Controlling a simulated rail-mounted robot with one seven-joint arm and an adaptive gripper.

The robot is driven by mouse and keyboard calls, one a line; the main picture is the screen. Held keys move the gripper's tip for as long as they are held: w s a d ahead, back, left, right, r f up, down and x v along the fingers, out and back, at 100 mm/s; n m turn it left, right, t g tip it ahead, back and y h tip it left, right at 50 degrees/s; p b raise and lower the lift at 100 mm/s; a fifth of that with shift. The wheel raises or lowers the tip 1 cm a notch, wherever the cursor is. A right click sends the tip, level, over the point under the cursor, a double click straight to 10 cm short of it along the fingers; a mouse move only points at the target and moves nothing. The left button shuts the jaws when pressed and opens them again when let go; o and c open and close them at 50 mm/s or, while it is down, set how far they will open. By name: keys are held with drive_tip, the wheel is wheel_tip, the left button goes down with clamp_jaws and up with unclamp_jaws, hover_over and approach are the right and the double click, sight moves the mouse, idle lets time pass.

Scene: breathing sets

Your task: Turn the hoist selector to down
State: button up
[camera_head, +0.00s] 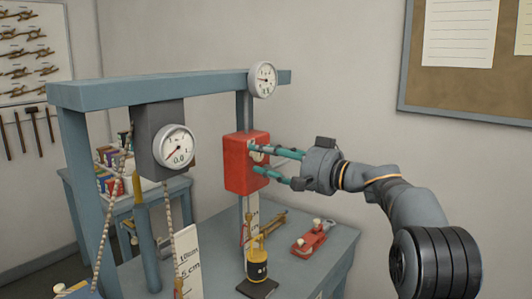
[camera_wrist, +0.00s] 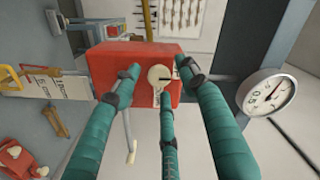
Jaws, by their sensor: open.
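The red control box (camera_head: 240,172) is fixed to the blue-grey frame's post; it also shows in the wrist view (camera_wrist: 105,62). On its face is a cream round selector knob (camera_wrist: 155,75) with a short dark line running right from its middle in the wrist view. In the head view the knob is mostly hidden by my fingers. My gripper (camera_head: 260,160) is open, its teal fingers reaching towards the box face. In the wrist view, fingers spread on both sides of the knob and another lies just below it. I cannot tell whether any touches it.
The frame's beam (camera_head: 190,86) runs above the box, with a round dial (camera_head: 262,79) at its right end. A grey hoist housing with another dial (camera_head: 175,146) hangs left. Below on the bench are a yellow-black weight (camera_head: 257,262) and a red tool (camera_head: 309,240).

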drive_tip(key=shift+c, duration=1.4)
drive_tip(key=c, duration=0.7)
clamp_jaws()
